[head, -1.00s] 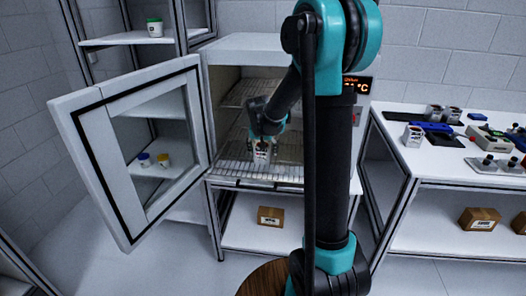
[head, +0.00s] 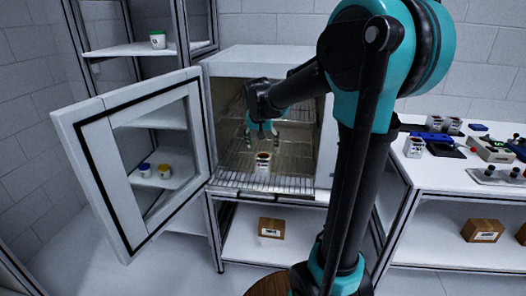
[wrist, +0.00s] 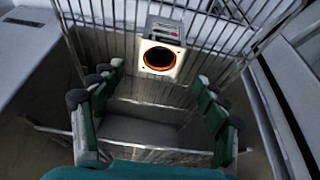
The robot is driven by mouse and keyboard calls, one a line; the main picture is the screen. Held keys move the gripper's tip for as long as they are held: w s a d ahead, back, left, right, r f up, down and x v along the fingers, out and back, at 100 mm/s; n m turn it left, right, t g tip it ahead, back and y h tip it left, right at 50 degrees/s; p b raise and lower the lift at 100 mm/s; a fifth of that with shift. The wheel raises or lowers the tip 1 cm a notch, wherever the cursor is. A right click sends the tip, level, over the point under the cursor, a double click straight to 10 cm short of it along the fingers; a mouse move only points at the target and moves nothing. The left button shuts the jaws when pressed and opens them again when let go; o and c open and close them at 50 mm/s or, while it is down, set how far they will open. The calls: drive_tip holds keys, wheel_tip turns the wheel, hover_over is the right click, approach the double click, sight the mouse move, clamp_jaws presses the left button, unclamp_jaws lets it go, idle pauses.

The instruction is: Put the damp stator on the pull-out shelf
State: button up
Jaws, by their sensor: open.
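The stator (head: 263,162), a pale block with a dark round bore and coppery ring, stands upright on the pulled-out wire shelf (head: 240,180) at the oven mouth. In the wrist view the stator (wrist: 160,58) sits on the wire bars (wrist: 215,35), just beyond the fingertips. My gripper (head: 262,136) is above and apart from it, in front of the oven cavity. In the wrist view my gripper (wrist: 158,78) has its fingers spread wide, with nothing between them.
The oven door (head: 130,165) stands open to the left. The bench (head: 460,165) at right holds similar stators (head: 415,147), a blue-and-black fixture and a device. A lower shelf under the oven carries a cardboard box (head: 271,228). Shelves at left hold small jars (head: 158,40).

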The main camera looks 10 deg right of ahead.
drive_tip(key=s+d+f+n, duration=0.1)
drive_tip(key=s+f, duration=0.4)
drive_tip(key=s, duration=0.3)
drive_tip(key=s+d+f+n+y, duration=0.1)
drive_tip(key=s+d+f, duration=0.1)
drive_tip(key=s+f, duration=0.3)
drive_tip(key=s+d+f+n, duration=0.1)
drive_tip(key=s+f, duration=0.4)
drive_tip(key=s, duration=0.8)
drive_tip(key=shift+s+d+f+n, duration=0.2)
drive_tip(key=shift+s+d+n, duration=0.1)
drive_tip(key=shift+d, duration=0.2)
drive_tip(key=shift+w, duration=0.1)
drive_tip(key=shift+c, duration=0.5)
